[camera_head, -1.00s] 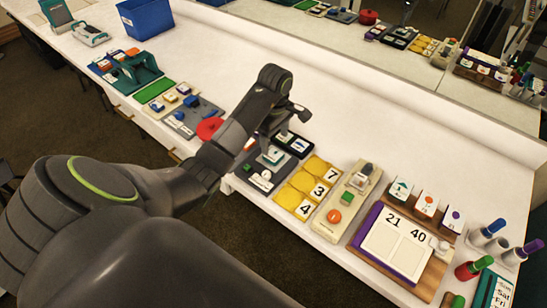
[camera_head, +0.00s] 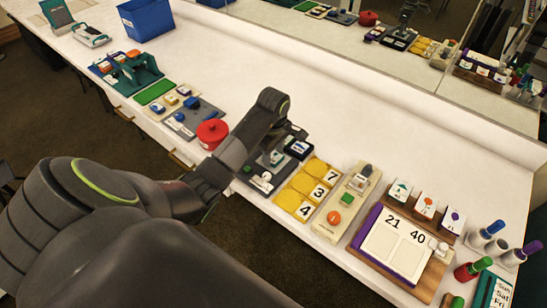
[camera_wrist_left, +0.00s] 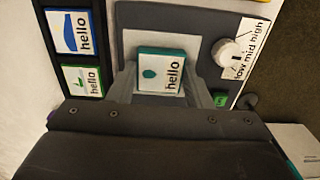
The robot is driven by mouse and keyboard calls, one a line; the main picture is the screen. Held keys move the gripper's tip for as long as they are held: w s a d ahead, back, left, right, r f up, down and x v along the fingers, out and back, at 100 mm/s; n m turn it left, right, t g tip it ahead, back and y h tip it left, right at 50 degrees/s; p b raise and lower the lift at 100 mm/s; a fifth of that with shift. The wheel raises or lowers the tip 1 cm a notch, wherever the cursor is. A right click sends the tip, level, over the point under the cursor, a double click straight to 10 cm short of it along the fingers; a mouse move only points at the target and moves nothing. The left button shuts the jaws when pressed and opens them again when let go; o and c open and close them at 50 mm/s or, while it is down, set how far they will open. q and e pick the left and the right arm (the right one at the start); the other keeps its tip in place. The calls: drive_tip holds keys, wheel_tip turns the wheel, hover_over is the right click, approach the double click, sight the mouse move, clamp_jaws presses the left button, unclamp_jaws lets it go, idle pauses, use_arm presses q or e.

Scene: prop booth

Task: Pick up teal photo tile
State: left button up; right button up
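The teal photo tile (camera_wrist_left: 162,73), a white tile with teal edges, a teal blob and the word "hello", lies on the white patch of a grey board (camera_wrist_left: 202,20) in the left wrist view. In the head view the tile (camera_head: 273,158) is partly hidden by my arm. My left gripper (camera_wrist_left: 162,80) is over the board with one finger on either side of the tile. It looks open; whether the fingers touch the tile is hard to tell. My right gripper is not in view.
A black tray (camera_wrist_left: 73,8) with a blue and a green tile stands beside the board. The board carries a white knob (camera_wrist_left: 228,53). Yellow number cards (camera_head: 302,190) lie to the right, a red pot (camera_head: 212,132) to the left. The table (camera_head: 340,125) behind is clear.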

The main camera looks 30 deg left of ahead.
use_arm(q)
drive_tip(key=c, duration=0.3)
